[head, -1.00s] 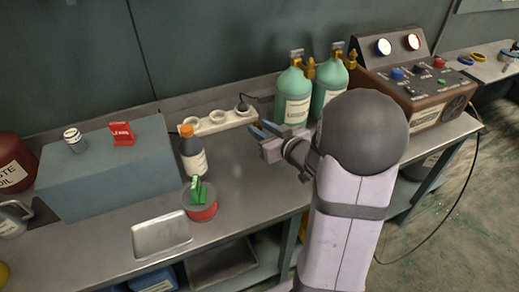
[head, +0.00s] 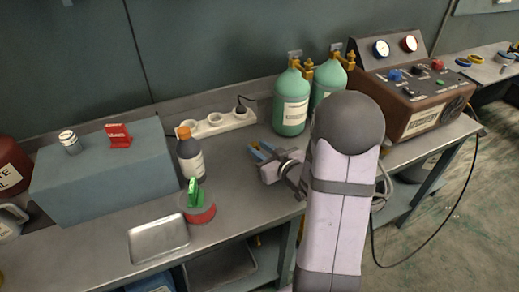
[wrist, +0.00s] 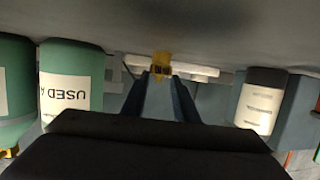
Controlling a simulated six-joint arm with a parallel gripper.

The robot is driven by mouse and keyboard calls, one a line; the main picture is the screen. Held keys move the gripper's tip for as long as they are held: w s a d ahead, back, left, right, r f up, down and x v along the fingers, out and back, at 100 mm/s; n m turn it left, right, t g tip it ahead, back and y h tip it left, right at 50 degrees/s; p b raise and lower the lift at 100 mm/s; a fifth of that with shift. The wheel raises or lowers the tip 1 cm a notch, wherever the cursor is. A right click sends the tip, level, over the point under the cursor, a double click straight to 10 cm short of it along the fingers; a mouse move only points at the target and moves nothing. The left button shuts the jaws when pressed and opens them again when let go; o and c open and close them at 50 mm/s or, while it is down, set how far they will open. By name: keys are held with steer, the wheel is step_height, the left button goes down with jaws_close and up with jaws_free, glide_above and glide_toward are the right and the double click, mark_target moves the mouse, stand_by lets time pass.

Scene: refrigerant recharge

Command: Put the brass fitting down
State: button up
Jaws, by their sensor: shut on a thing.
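My gripper (head: 261,152) is shut on the brass fitting, above the bench (head: 245,195) between the dark bottle and the green cylinders. In the wrist view the brass fitting (wrist: 161,61) shows as a small yellow piece at the tips of the two blue-grey fingers (wrist: 162,85). In the head view only a small brassy speck (head: 264,147) shows between the fingers. I cannot tell whether the fitting touches the bench. The metal tray (head: 158,240) on the bench is empty.
Two green cylinders (head: 291,100) stand behind and right of my gripper. A dark bottle with an orange cap (head: 190,158) stands to its left, a power strip (head: 222,121) behind. A red tin with a green clip (head: 198,212) stands near the front. Bare bench lies between tin and gripper.

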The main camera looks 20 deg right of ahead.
steer(key=shift+f, duration=0.15)
steer(key=o, duration=1.1)
steer(key=shift+r, duration=0.25)
steer(key=v, duration=0.5)
steer(key=shift+s+d, duration=0.1)
steer(key=shift+s, duration=0.2)
steer(key=shift+s+r+p, duration=0.25)
steer(key=shift+s+p, duration=0.1)
steer(key=shift+p, duration=0.1)
steer(key=shift+s+p, duration=0.1)
steer(key=shift+p, duration=0.85)
